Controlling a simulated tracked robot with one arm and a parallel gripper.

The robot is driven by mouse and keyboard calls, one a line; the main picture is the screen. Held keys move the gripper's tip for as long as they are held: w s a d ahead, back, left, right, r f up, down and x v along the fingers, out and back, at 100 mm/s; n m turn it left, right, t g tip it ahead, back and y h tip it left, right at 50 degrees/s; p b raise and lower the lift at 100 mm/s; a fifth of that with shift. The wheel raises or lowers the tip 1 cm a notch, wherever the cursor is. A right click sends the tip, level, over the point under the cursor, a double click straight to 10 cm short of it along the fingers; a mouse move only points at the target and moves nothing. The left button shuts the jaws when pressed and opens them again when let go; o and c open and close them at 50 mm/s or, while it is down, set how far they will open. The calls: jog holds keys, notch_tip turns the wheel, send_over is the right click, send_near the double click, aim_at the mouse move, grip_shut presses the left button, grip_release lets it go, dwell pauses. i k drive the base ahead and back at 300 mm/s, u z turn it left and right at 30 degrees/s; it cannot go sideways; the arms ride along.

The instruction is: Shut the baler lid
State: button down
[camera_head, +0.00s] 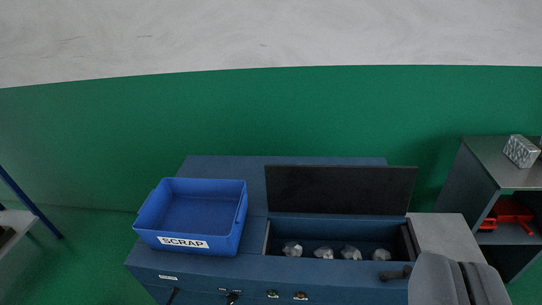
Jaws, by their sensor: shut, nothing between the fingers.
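The baler (205,265) is a blue cabinet standing against the green wall. Its dark lid (340,190) stands open, raised upright along the back edge of the opening. Several crumpled silvery pieces (323,253) lie in the open chamber below it. My gripper (462,268) shows as grey shapes at the bottom right, in front of the baler's right end. It is shut and empty, apart from the lid and to its right. A small dark part (395,273) shows just left of it at the chamber's front edge; I cannot tell what it is.
A blue bin labelled SCRAP (187,243) sits on the baler's top, left of the lid, and looks empty. A grey shelf unit (487,163) at the right holds a silvery block (521,151) on top and a red object (507,215) inside. The space above the baler is clear.

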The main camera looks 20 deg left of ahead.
aim_at(384, 191)
jog(key=z, duration=0.05)
jog(key=i, duration=1.15)
jog(key=u, duration=0.5)
